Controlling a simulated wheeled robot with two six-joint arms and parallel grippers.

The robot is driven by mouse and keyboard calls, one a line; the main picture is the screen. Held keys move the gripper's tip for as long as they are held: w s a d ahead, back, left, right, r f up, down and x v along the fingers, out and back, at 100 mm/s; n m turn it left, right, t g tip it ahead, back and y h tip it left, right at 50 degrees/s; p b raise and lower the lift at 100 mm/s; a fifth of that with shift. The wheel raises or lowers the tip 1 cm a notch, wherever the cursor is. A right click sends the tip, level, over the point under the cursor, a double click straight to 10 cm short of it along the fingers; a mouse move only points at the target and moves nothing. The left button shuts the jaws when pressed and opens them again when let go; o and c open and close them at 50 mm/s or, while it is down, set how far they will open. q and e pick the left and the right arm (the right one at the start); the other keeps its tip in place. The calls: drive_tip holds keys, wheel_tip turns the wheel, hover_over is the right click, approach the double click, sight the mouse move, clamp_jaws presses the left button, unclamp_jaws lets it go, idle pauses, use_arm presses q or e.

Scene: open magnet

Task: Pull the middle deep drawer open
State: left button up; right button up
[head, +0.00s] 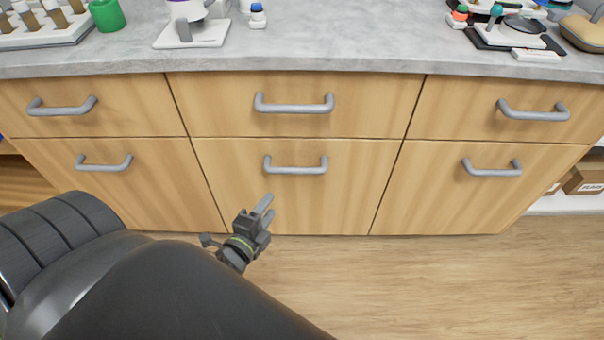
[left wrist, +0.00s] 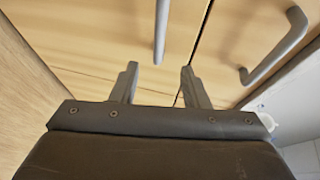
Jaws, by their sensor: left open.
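The middle deep drawer (head: 330,205) is the lower middle wooden front, and it looks shut, flush with its neighbours. Its grey bar handle (head: 295,170) runs level near its top edge. My left gripper (head: 267,207) is open and empty, in front of the drawer, below and a little left of the handle in the head view. In the left wrist view a grey handle (left wrist: 160,30), which looks like this drawer's, lies ahead, lined up between the open fingertips (left wrist: 159,72). It appears apart from the fingers. My right gripper is out of view.
The shallow middle drawer above has its own handle (head: 294,104), also seen in the left wrist view (left wrist: 278,55). Shut drawers flank both sides. The grey worktop (head: 340,45) above holds a green cup (head: 107,15) and lab items. The wooden floor (head: 430,285) in front is clear.

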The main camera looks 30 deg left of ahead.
use_arm(q)
approach(293, 173)
drive_tip(key=x, duration=0.3)
drive_tip(key=b+x, duration=0.1)
drive_tip(key=x, duration=0.7)
drive_tip(key=shift+b, duration=0.4)
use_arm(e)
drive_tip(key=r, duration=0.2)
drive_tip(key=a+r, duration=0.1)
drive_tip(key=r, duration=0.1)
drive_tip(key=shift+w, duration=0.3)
use_arm(q)
clamp_jaws()
